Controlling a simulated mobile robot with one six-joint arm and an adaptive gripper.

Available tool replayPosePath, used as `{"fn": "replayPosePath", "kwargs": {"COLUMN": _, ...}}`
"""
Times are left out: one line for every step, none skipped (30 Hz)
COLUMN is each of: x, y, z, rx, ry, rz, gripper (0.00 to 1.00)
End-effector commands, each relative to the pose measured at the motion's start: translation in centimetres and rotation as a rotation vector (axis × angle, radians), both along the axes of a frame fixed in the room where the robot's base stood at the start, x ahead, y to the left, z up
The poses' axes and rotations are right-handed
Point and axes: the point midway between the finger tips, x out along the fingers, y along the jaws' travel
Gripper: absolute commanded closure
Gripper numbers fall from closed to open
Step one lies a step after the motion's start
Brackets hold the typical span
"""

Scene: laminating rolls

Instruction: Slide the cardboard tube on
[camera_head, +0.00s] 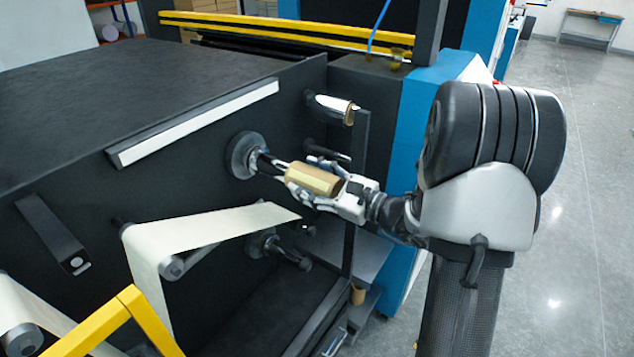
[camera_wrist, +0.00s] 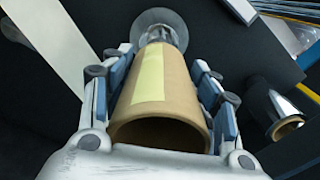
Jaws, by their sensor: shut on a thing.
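The brown cardboard tube (camera_head: 314,179) has a pale yellow strip along it. My gripper (camera_head: 308,178) is shut on it, with fingers on both sides. In the wrist view the tube (camera_wrist: 162,95) lies between the fingers with its open near end towards the camera. Its far end is at the tip of the spindle (camera_head: 262,162), which sticks out from a round flange on the dark machine panel. The spindle and flange also show beyond the tube in the wrist view (camera_wrist: 165,27). I cannot tell whether the tube is around the spindle tip or only against it.
A second short shaft with a brown-ended roll (camera_head: 335,107) stands above right of the spindle. A cream web (camera_head: 205,230) runs over a roller below left. Another spindle (camera_head: 275,247) sits lower. A yellow frame (camera_head: 110,325) is at the front left.

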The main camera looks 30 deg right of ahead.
Motion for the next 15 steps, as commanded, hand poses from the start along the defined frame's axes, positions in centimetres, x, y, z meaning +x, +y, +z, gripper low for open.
{"fn": "replayPosePath", "kwargs": {"x": 0.3, "y": 0.2, "z": 0.0, "rx": 0.000, "ry": 0.000, "rz": 0.000, "gripper": 0.69}}
{"fn": "replayPosePath", "kwargs": {"x": 0.5, "y": 0.2, "z": 0.0, "rx": 0.000, "ry": 0.000, "rz": 0.000, "gripper": 0.69}}
{"fn": "replayPosePath", "kwargs": {"x": 0.7, "y": 0.4, "z": 0.0, "rx": 0.000, "ry": 0.000, "rz": 0.001, "gripper": 0.69}}
{"fn": "replayPosePath", "kwargs": {"x": 0.8, "y": 0.5, "z": 0.0, "rx": 0.000, "ry": 0.000, "rz": 0.001, "gripper": 0.69}}
{"fn": "replayPosePath", "kwargs": {"x": 1.0, "y": 0.6, "z": 0.0, "rx": -0.001, "ry": -0.001, "rz": 0.001, "gripper": 0.69}}
{"fn": "replayPosePath", "kwargs": {"x": 1.2, "y": 0.7, "z": 0.0, "rx": -0.001, "ry": -0.001, "rz": 0.001, "gripper": 0.69}}
{"fn": "replayPosePath", "kwargs": {"x": 1.4, "y": 0.7, "z": 0.0, "rx": -0.001, "ry": -0.001, "rz": 0.001, "gripper": 0.69}}
{"fn": "replayPosePath", "kwargs": {"x": 1.5, "y": 0.8, "z": 0.0, "rx": -0.001, "ry": -0.001, "rz": 0.001, "gripper": 0.69}}
{"fn": "replayPosePath", "kwargs": {"x": 1.7, "y": 1.0, "z": 0.0, "rx": 0.000, "ry": -0.001, "rz": 0.000, "gripper": 0.69}}
{"fn": "replayPosePath", "kwargs": {"x": 1.9, "y": 1.0, "z": 0.0, "rx": 0.000, "ry": -0.002, "rz": 0.001, "gripper": 0.69}}
{"fn": "replayPosePath", "kwargs": {"x": 2.1, "y": 1.1, "z": 0.0, "rx": -0.001, "ry": -0.001, "rz": 0.001, "gripper": 0.69}}
{"fn": "replayPosePath", "kwargs": {"x": 2.3, "y": 1.2, "z": 0.0, "rx": -0.001, "ry": -0.001, "rz": 0.001, "gripper": 0.69}}
{"fn": "replayPosePath", "kwargs": {"x": 2.4, "y": 1.3, "z": 0.0, "rx": -0.001, "ry": 0.000, "rz": 0.001, "gripper": 0.69}}
{"fn": "replayPosePath", "kwargs": {"x": 2.6, "y": 1.4, "z": 0.0, "rx": -0.001, "ry": 0.000, "rz": 0.001, "gripper": 0.69}}
{"fn": "replayPosePath", "kwargs": {"x": 2.8, "y": 1.5, "z": 0.0, "rx": -0.001, "ry": 0.000, "rz": 0.001, "gripper": 0.69}}
